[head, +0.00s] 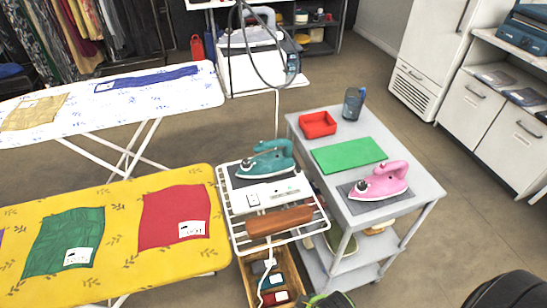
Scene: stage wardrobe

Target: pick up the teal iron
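The teal iron (265,160) rests on a dark pad on a white wire rack (228,205) at the right end of the yellow ironing board. Its whole upper body and handle show. A power outlet strip (268,194) and a brown, roll-like thing (280,221) are on the same rack, nearer to me. Neither of my grippers shows in the head view.
A grey cart (428,187) stands right of the rack, with a pink iron (380,182), green mat (349,155), red tray (318,124) and dark jug (353,103). The yellow board (122,205) holds folded cloths. A wooden crate (249,278) sits below the rack.

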